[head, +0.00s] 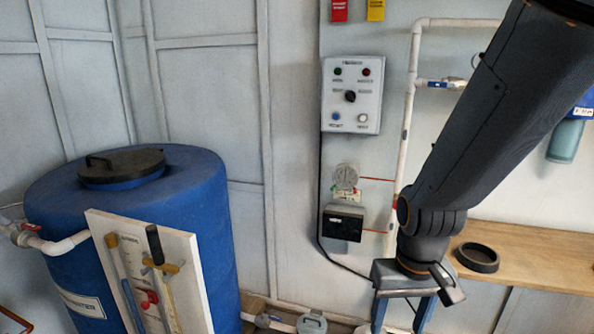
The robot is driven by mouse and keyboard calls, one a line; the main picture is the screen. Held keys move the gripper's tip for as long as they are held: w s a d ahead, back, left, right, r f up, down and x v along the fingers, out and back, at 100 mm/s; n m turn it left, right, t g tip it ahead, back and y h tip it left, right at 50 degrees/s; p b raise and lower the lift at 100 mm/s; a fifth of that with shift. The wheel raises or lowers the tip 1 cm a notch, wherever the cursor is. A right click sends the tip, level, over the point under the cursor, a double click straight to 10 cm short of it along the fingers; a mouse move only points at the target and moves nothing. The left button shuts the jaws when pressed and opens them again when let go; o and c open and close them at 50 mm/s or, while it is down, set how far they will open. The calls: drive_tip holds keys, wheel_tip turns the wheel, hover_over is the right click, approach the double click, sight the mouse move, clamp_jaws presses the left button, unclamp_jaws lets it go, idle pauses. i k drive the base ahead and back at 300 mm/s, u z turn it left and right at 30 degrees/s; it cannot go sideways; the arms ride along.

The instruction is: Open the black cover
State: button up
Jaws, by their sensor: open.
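The black cover (121,167) is a round lid with a raised handle at its left side. It sits flat and closed on top of the large blue tank (205,225) at the left of the head view. My gripper (402,314) hangs at the lower right, pointing down. Its two blue-grey fingers are spread, and I see nothing between them. It is well to the right of the tank and apart from the cover. The fingertips run to the bottom edge of the view.
A white board with valves and tubes (183,247) leans at the tank's front. A grey control panel (351,95) and a dark box (342,223) are on the wall. A wooden shelf (540,258) with a black ring (477,258) is at right. White pipes (412,100) run behind my arm.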

sight(339, 225)
drive_tip(key=z, duration=0.1)
drive_tip(key=k, duration=1)
drive_tip(key=u, duration=1)
drive_tip(key=i, duration=1.4)
drive_tip(key=z, duration=0.8)
drive_tip(key=i, duration=0.25)
drive_tip(key=z, duration=0.15)
